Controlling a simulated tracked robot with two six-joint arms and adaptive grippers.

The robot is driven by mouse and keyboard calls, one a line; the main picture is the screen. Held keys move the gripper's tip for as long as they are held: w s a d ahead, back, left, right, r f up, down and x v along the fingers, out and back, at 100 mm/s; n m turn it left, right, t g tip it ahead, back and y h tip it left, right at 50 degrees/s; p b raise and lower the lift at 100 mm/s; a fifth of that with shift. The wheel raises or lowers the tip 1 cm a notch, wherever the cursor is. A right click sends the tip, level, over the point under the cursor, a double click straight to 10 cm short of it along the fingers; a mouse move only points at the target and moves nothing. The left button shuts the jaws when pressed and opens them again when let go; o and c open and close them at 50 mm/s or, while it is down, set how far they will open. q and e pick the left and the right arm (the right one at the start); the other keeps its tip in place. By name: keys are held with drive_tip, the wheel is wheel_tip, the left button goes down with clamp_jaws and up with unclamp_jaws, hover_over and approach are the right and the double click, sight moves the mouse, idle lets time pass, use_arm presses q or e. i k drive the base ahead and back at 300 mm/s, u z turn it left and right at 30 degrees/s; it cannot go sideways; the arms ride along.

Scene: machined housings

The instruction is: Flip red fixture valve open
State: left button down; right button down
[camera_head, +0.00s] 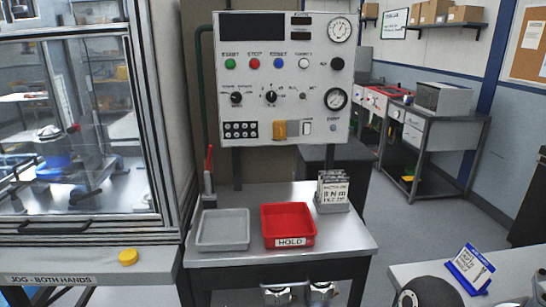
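The red fixture valve lever (210,158) stands upright on a thin post at the left rear corner of the small metal table, beside a dark green pipe. Its grey base (209,199) rests at the table's back left. Whether the valve is open or shut cannot be told from its lever alone. Neither of my grippers is in view, and nothing touches the lever.
A grey tray (222,246) and a red HOLD bin (289,243) sit on the table (345,240) near the lever. A control panel (283,100) rises behind. A glazed machine enclosure (65,120) stands close on the left. A card holder (333,207) is at right.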

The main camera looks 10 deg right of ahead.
sight(210, 147)
drive_tip(key=z, duration=0.5)
drive_tip(key=i, duration=0.35)
drive_tip(key=u, duration=2.55)
drive_tip(key=k, duration=0.15)
drive_tip(key=z, duration=1.25)
